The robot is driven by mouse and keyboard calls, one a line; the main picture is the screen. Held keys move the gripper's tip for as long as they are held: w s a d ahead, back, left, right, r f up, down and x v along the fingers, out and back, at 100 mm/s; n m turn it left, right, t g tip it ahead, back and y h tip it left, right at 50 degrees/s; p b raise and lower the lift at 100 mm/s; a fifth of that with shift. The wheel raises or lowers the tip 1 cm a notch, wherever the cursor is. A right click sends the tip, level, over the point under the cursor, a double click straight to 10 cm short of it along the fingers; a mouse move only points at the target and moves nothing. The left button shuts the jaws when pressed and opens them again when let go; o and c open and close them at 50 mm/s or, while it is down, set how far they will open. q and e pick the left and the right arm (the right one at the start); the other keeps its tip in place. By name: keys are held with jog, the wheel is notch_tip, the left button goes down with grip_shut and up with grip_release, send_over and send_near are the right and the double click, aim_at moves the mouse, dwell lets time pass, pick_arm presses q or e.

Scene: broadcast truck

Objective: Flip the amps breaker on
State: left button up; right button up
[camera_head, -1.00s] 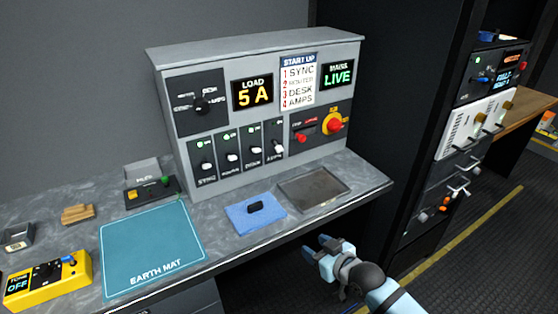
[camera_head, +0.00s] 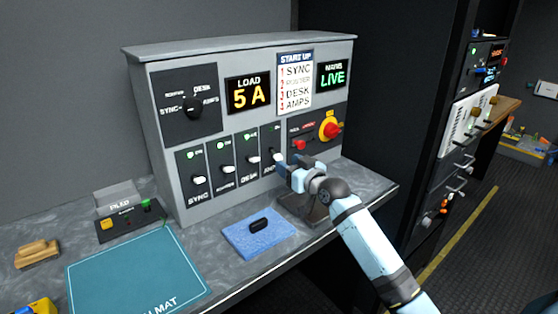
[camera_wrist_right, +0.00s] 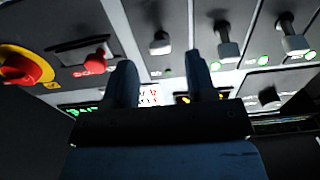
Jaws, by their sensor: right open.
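The amps breaker (camera_head: 279,157) is the rightmost of the row of breakers on the grey panel. Its pale lever seems to sit a little lower than its neighbours; it also shows in the right wrist view (camera_wrist_right: 160,42). I cannot tell clearly whether its lamp is lit. My right gripper (camera_head: 286,168) is open and empty, close in front of and just below the amps lever. In the right wrist view, its two fingers (camera_wrist_right: 162,80) point at the panel, with the lever beyond the gap. Contact is not visible. My left gripper is out of view.
The desk breaker (camera_head: 254,159) is close left of the amps breaker. A red lever (camera_head: 299,145) and a red-and-yellow knob (camera_head: 330,127) are to the right. The load display (camera_head: 248,93) reads 5 A. A blue cloth (camera_head: 240,240) lies on the bench below.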

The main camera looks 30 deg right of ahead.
aim_at(281, 159)
jog(key=w, duration=0.4)
jog(key=shift+w+a, duration=0.2)
jog(key=shift+w, duration=0.2)
jog(key=shift+r, duration=0.1)
jog(key=c, duration=0.9)
